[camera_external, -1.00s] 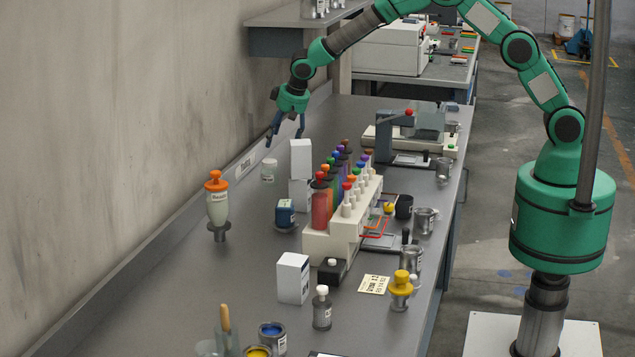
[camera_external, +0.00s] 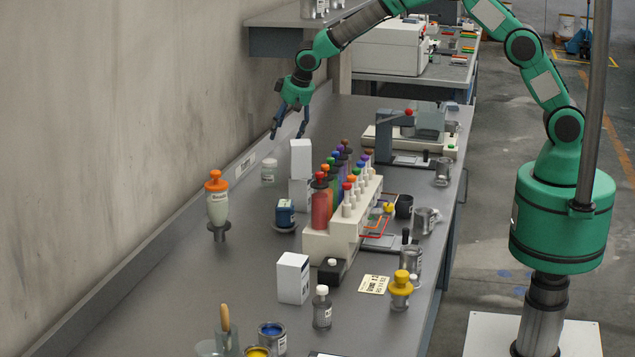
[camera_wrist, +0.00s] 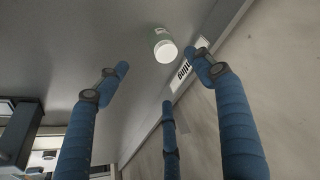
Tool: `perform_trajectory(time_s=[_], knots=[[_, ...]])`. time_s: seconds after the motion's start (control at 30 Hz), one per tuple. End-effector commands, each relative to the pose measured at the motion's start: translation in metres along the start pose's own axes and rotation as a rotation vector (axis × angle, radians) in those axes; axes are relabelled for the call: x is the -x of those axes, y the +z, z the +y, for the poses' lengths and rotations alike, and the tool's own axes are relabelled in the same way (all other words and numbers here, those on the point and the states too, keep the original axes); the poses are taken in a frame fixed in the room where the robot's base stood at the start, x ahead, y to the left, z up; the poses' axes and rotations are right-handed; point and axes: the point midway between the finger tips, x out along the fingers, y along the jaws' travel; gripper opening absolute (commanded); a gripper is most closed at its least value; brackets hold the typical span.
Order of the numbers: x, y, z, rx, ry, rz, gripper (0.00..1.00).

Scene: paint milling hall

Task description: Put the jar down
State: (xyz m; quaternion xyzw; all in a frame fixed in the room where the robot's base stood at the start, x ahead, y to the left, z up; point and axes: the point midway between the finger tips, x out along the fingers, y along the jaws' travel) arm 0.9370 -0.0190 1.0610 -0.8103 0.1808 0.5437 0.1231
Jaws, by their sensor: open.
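A small clear jar with a white lid (camera_external: 269,170) stands upright on the grey bench near the wall. In the wrist view its white lid (camera_wrist: 165,50) shows beyond the fingertips, with the jar's body behind it. My gripper (camera_external: 288,134) is above and behind the jar in the external view, with its blue fingers pointing down. In the wrist view my gripper (camera_wrist: 160,85) has its fingers spread, with nothing between them. The jar stands apart from the fingers.
White boxes (camera_external: 301,160) are stacked right of the jar. A rack of coloured bottles (camera_external: 345,215) stands further right. An orange-capped bottle (camera_external: 217,205) stands in front. The wall runs close on the left; the bench (camera_external: 190,285) is clear at the front left.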

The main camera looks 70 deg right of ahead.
Motion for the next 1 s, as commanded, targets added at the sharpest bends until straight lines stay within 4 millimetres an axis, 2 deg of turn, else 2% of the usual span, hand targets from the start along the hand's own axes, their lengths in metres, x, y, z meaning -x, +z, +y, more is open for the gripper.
perform_trajectory(time_s=[0.23, 0.47, 0.7, 1.0], knots=[[0.077, 0.009, 0.019, 0.029, -0.013, 0.01, 0.67], [0.154, 0.03, 0.043, 0.067, -0.028, 0.017, 0.67], [0.227, 0.062, 0.07, 0.106, -0.045, 0.025, 0.67], [0.305, 0.115, 0.105, 0.157, -0.069, 0.036, 0.67]])
